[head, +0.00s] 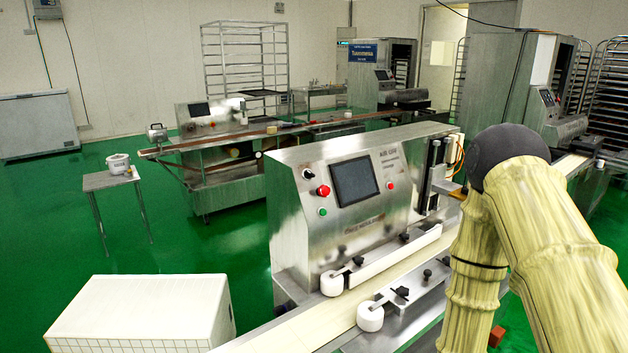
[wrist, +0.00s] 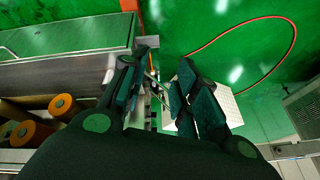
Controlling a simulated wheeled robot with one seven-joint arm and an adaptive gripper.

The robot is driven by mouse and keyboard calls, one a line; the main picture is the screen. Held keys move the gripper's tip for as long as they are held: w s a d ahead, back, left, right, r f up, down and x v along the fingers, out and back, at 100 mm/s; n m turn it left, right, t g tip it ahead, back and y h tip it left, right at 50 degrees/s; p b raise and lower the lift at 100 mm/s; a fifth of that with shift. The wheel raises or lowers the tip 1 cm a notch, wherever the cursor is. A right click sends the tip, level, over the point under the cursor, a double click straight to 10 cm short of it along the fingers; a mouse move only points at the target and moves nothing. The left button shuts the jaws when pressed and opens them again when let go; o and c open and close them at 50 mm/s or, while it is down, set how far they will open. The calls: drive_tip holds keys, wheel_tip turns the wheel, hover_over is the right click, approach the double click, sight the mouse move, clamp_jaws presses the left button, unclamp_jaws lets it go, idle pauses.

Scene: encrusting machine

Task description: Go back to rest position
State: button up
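My gripper (wrist: 154,88) shows in the wrist view with its dark fingers apart. It is open, and I see nothing held between them. It points down past the edge of a steel machine toward the green floor. In the head view, my arm, in a pale yellow cover, rises at the right and bends at a dark joint; my gripper is hidden there. The encrusting machine (head: 352,186) stands in the middle of the head view, left of my arm. It has a dark screen (head: 355,181) and a red button (head: 323,191).
A conveyor belt (head: 310,320) with white rollers runs along the machine's front. A white box (head: 140,310) stands at front left. In the wrist view, orange-ended rollers (wrist: 62,105) lie left, a perforated white box (wrist: 228,105) lies below, and a red cable (wrist: 290,50) loops over the floor.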

drive_tip(key=s+d+f+m+g+h, duration=0.1)
drive_tip(key=s+f, duration=0.2)
drive_tip(key=s, duration=0.3)
drive_tip(key=s+d+f+m+g+h, duration=0.1)
drive_tip(key=s+d+f, duration=0.1)
drive_tip(key=s, duration=0.4)
drive_tip(key=s+d+f+m+g+h, duration=0.1)
drive_tip(key=s+d+f, duration=0.1)
drive_tip(key=s, duration=0.5)
drive_tip(key=shift+d+f+g, duration=0.25)
drive_tip(key=shift+f+g, duration=0.15)
drive_tip(key=shift+f, duration=0.4)
